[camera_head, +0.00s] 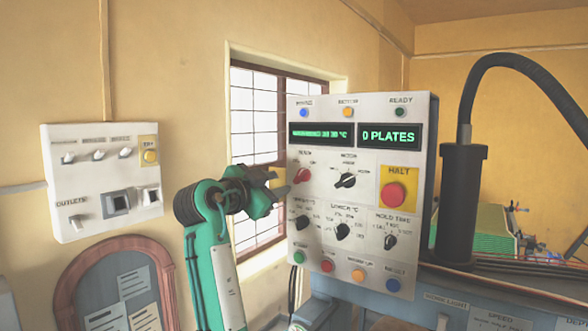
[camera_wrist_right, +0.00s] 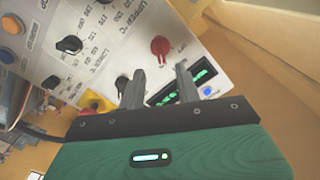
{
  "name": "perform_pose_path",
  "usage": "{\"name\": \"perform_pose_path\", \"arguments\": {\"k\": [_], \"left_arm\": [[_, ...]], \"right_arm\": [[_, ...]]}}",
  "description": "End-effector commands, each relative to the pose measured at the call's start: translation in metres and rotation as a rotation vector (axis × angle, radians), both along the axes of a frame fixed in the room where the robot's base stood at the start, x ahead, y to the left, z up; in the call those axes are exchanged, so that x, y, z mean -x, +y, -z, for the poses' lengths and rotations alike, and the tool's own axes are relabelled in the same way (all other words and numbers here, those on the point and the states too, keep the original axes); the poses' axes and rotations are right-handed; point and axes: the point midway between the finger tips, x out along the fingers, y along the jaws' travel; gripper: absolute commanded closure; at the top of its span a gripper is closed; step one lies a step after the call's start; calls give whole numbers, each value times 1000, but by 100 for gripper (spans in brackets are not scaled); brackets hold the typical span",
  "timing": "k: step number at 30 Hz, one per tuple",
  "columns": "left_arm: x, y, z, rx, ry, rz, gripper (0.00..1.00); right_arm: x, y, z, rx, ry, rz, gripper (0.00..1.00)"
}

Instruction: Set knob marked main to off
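The red knob (camera_head: 303,175) sits at the upper left of the control panel (camera_head: 326,265), under a blurred label that looks like MAIN. It also shows in the right wrist view (camera_wrist_right: 160,46), just beyond the fingertips and in line with the gap between them. My right gripper (camera_head: 280,184) is at the panel's left edge, its fingers pointing toward the red knob. In the right wrist view the two fingers (camera_wrist_right: 158,78) are apart with nothing between them. I cannot tell exactly how far they are from the knob. My left gripper is not in view.
A black MOTOR knob (camera_head: 345,180) and a red HALT button (camera_head: 393,195) share the panel. Several black knobs and coloured buttons lie below. A switch box (camera_head: 75,165) hangs on the left wall. A black hose and post (camera_head: 460,205) stand right of the panel.

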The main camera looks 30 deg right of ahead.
Motion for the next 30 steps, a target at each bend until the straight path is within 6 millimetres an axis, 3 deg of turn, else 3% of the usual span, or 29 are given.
{"name": "perform_pose_path", "arguments": {"k": [3, 12, 26, 30], "left_arm": [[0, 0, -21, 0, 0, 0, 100], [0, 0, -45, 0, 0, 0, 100], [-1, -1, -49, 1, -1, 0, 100], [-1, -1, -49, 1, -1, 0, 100]], "right_arm": [[-9, -23, -6, 1, 3, 2, 66], [-26, -63, -3, 2, 2, 1, 66], [-31, -74, 1, 0, 1, -1, 66], [-31, -74, 1, 0, 1, -1, 90]]}}
